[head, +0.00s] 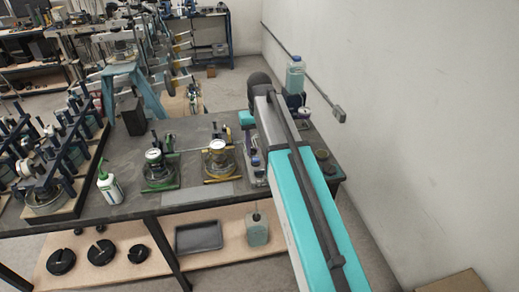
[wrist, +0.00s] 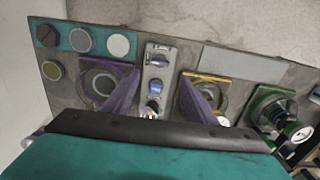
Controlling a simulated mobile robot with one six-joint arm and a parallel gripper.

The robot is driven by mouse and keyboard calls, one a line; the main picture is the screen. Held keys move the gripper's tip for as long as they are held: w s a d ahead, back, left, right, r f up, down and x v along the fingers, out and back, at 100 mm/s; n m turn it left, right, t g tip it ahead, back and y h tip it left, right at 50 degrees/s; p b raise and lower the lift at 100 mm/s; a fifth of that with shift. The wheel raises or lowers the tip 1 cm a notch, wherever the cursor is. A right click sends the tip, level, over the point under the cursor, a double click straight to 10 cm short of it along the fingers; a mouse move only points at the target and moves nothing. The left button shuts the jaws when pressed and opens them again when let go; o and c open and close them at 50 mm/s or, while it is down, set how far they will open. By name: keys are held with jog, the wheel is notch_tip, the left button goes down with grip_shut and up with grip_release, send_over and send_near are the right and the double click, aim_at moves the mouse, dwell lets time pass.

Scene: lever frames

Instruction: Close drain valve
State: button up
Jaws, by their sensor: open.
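In the wrist view my gripper (wrist: 157,98) has its two purple fingers spread apart, with nothing between them. Below the gap lies a narrow light-grey plate (wrist: 156,72) on the bench, carrying a grey lever-like fitting (wrist: 160,53), a blue piece (wrist: 155,88) and a dark knob (wrist: 153,105). I cannot tell which of these, if any, is the drain valve. A round unit with a yellow frame (wrist: 221,83) is partly behind the right finger, and another round unit (wrist: 98,82) is behind the left.
The yellow-framed unit (head: 218,160) and a green-framed unit (head: 160,168) stand on the dark bench (head: 130,205). A green-white bottle (head: 109,186) is near the front edge. A clear bottle (head: 295,75) stands at the back by the white wall (head: 420,110). A lower shelf holds black discs (head: 100,252).

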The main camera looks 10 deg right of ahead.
notch_tip(320, 180, up, 3)
jog(key=shift+r+p, duration=0.15)
jog(key=shift+p, duration=0.2)
dwell(0.7)
